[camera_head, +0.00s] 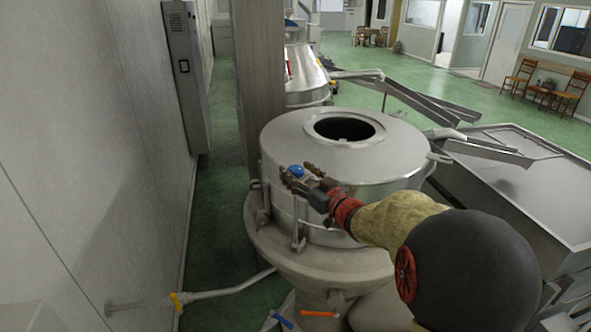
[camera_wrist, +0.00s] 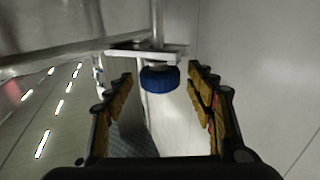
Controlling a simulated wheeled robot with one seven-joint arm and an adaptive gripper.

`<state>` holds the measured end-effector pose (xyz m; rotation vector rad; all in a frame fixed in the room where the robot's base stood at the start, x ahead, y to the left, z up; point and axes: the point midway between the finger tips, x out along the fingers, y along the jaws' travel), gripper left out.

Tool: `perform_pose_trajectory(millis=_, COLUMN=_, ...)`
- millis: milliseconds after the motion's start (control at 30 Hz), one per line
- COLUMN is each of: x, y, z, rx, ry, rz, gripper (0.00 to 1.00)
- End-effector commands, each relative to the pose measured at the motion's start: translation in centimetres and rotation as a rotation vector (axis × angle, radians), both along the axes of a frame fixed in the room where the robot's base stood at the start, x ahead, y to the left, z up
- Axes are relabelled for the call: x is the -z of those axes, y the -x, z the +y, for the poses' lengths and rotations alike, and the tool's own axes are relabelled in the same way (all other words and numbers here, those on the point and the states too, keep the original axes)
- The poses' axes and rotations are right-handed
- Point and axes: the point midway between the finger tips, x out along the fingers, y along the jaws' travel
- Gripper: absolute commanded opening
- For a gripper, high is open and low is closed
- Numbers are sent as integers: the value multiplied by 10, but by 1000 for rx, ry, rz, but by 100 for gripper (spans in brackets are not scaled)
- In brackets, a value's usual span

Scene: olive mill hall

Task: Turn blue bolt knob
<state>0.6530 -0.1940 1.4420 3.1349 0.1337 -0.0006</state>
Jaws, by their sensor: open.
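The blue bolt knob (camera_head: 296,171) sits at the upper side edge of a round steel vat (camera_head: 400,153). In the wrist view the blue knob (camera_wrist: 160,79) hangs under a small metal bracket (camera_wrist: 147,52) on a thin rod. My gripper (camera_head: 297,176) is at the knob in the head view. In the wrist view its two fingers (camera_wrist: 160,88) are open, one on each side of the knob, with a gap on both sides. The gap looks wider on the left.
A wooden post (camera_head: 262,90) stands behind the vat. A grey wall (camera_head: 90,130) runs along the left, with a control box (camera_head: 183,70) on it. A steel trough (camera_head: 530,185) stands at right. A pipe with a yellow valve (camera_head: 178,300) crosses the floor below.

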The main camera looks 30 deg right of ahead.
Motion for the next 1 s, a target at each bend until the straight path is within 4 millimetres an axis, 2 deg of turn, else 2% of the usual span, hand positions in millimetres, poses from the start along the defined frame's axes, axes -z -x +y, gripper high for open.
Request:
perform_pose_trajectory(millis=167, x=0, y=-13, z=1, rx=1, ry=-1, rz=1, gripper=55)
perform_pose_trajectory(millis=433, x=0, y=-14, z=1, rx=1, ry=-1, rz=0, gripper=55)
perform_pose_trajectory(millis=1000, x=0, y=-14, z=1, rx=0, ry=-1, rz=0, gripper=24)
